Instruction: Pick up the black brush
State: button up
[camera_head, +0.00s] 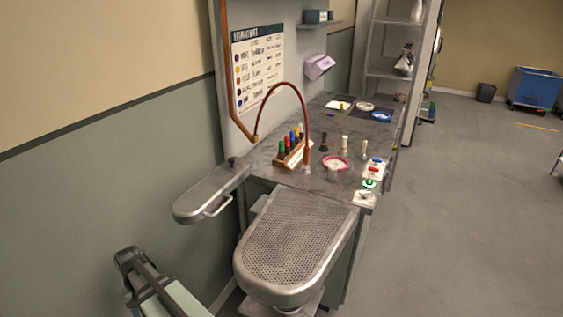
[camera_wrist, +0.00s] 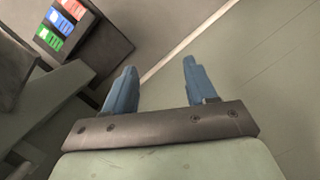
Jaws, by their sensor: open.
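What looks like the black brush (camera_head: 323,141) stands upright on the dark worktop (camera_head: 310,180) in the head view, behind the pink-rimmed dish and right of the rack of coloured bottles. It is small there and its details are hard to tell. My gripper (camera_wrist: 160,66) shows in the wrist view with two blue fingers spread apart and nothing between them. It points at bare floor and wall, away from the worktop items. The brush is not seen in the wrist view.
Two pale upright items (camera_head: 344,145) stand right of the brush. A bottle rack (camera_head: 291,152), a copper hose arch (camera_head: 284,86) and a pink-rimmed dish (camera_head: 335,163) are close by. A perforated metal board (camera_head: 295,240) juts out in front. Open floor (camera_head: 460,200) lies right.

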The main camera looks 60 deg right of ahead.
jog(key=w+d+r+m+t, duration=0.15)
jog(key=d+r, duration=0.35)
jog(key=r, duration=0.5)
jog(key=w+d+r+m+t, duration=0.1)
jog(key=w+d+r, duration=0.2)
jog(key=d+r, duration=0.5)
jog(key=w+d+r+m+t, duration=0.1)
jog(key=w+d+r, duration=0.15)
jog(key=r, duration=0.95)
jog(key=s+d+r+m+h, duration=0.1)
jog(key=d+r, duration=0.4)
jog(key=d, duration=0.2)
jog(key=d+r+m+h, duration=0.15)
jog(key=d+r, duration=0.25)
jog(key=d, duration=0.4)
jog(key=m+g+h, duration=0.2)
jog(key=m+h, duration=0.2)
jog(key=m, duration=0.2)
send_over(325, 139)
jog(key=a, duration=0.3)
notch_tip(325, 139, down, 3)
jog(key=x, duration=0.4)
jog(key=w+x, duration=0.1)
jog(key=x, duration=0.2)
jog(key=shift+f, duration=0.1)
jog(key=shift+a+x, duration=0.1)
jog(key=shift+x, duration=1.4)
jog(key=shift+a+x, duration=0.15)
jog(key=shift+x, duration=1.35)
